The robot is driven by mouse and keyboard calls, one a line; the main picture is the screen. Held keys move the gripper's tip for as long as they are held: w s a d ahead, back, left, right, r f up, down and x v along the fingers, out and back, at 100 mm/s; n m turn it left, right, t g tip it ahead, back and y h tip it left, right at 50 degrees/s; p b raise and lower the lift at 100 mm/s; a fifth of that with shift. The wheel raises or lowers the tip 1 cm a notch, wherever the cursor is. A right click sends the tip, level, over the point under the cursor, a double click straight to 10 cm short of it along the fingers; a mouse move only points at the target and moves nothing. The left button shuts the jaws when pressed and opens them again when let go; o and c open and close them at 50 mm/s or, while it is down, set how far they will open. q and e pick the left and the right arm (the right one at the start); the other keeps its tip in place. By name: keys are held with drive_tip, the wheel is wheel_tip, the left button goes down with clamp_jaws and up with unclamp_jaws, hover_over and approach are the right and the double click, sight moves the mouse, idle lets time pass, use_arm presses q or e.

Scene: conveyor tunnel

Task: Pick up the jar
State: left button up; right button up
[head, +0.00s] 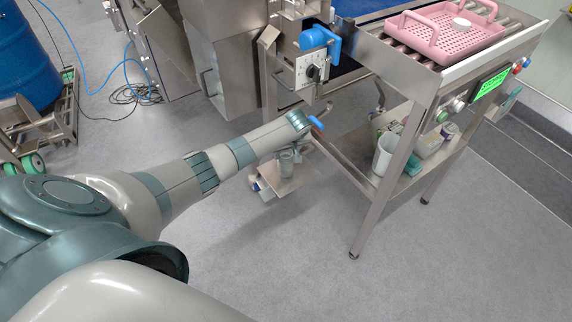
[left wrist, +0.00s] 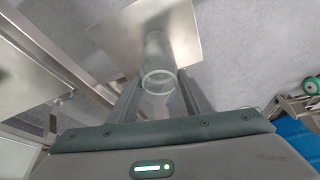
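The jar (left wrist: 158,55) is a clear, see-through cylinder standing on a small square steel plate (left wrist: 187,35) in the left wrist view. In the head view the jar (head: 287,166) shows just below the end of my left arm, above the same plate. My left gripper (left wrist: 160,78) is open, with one finger on each side of the jar's near end. Narrow gaps seem to lie between the fingers and the glass. In the head view the fingers are largely hidden by the wrist. My right gripper is not in view.
A steel conveyor stand is close on the right, with a pink basket (head: 440,36) on top. Its lower shelf holds a white cup (head: 384,155) and several containers. A blue drum (head: 25,55) stands at the left. The floor in front is clear.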

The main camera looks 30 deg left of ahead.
use_arm(q)
drive_tip(key=c, duration=0.7)
drive_tip(key=s+d, duration=0.3)
drive_tip(key=d, duration=0.1)
drive_tip(key=s+d+r, duration=0.1)
drive_tip(key=s+d, duration=0.3)
drive_tip(key=d, duration=0.1)
drive_tip(key=s+d, duration=0.4)
drive_tip(key=d, duration=0.1)
drive_tip(key=shift+d+r, duration=0.15)
drive_tip(key=shift+r, duration=0.1)
